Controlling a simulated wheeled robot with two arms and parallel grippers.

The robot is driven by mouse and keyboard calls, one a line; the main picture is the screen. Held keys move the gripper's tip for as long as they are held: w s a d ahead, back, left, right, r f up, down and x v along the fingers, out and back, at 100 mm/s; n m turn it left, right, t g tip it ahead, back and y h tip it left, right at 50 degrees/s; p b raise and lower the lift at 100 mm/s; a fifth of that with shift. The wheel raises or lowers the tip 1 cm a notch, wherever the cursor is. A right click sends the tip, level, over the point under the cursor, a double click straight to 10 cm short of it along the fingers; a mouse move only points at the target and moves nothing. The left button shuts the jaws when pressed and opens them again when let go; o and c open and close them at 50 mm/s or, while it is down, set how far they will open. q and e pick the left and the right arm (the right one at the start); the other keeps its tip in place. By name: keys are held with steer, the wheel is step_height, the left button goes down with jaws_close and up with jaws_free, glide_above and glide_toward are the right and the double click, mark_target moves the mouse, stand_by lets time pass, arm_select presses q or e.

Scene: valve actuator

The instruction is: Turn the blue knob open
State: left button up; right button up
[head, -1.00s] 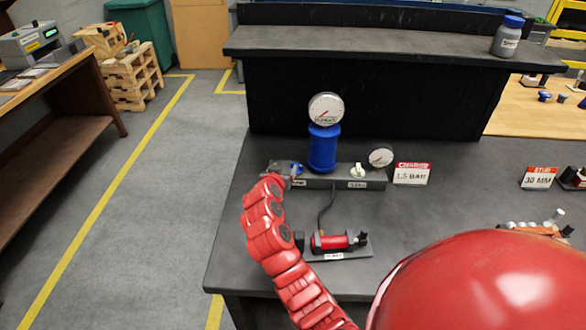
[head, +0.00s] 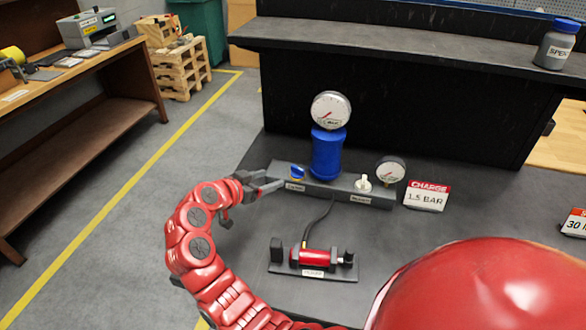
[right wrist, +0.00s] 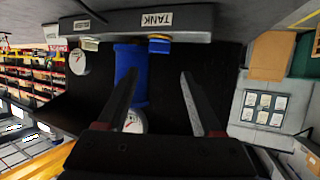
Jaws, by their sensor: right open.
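The blue knob (head: 297,171) sits at the left end of a grey manifold block (head: 325,192), above a small label. My right gripper (head: 272,183) is just left of the knob, open and apart from it. In the right wrist view the two fingers (right wrist: 155,76) are spread with nothing gripped between them. The blue knob (right wrist: 159,47) shows beyond their tips, beside the TANK label (right wrist: 157,19). The knob's exact angle is hard to tell. My left gripper is not in view.
A blue tank (head: 326,154) with a gauge (head: 330,110) stands right behind the knob. A white knob (head: 363,183), a second gauge (head: 390,170) and a 1.5 BAR sign (head: 427,196) are further right. A red cylinder (head: 314,258) lies in front. A shelf (head: 400,50) rises behind.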

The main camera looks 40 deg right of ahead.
mark_target(296, 169)
steer(key=p+x, duration=0.2)
steer(key=x, duration=1)
steer(key=shift+d+p, duration=0.3)
steer(key=shift+p, duration=0.1)
steer(key=shift+f, duration=0.1)
